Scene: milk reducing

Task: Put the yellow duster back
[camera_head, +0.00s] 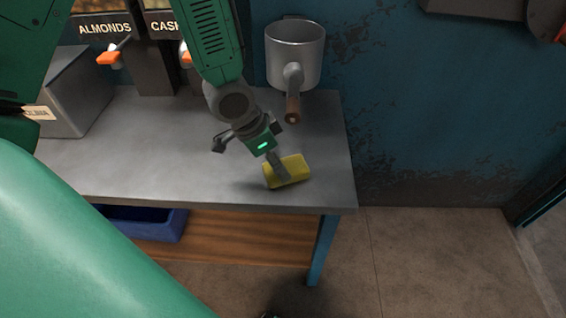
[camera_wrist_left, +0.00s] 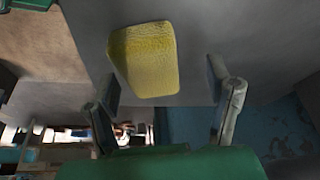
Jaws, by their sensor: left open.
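The yellow duster (camera_head: 289,170) is a small yellow block at the front right of the grey table (camera_head: 180,160). My left gripper (camera_head: 247,161) is over the table, with one finger in front of the duster in the head view. In the left wrist view the duster (camera_wrist_left: 145,58) lies between and beyond the two spread fingers of my left gripper (camera_wrist_left: 162,100). The gripper is open, and I see a gap between the duster and the right finger. My right gripper is not in view.
A metal pot (camera_head: 295,55) with a brown-tipped handle hangs on the blue wall behind the table. Dispensers labelled almonds (camera_head: 105,29) stand at the back left, by a grey box (camera_head: 75,95). A blue bin (camera_head: 145,222) sits on the wooden shelf below. Floor at the right is clear.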

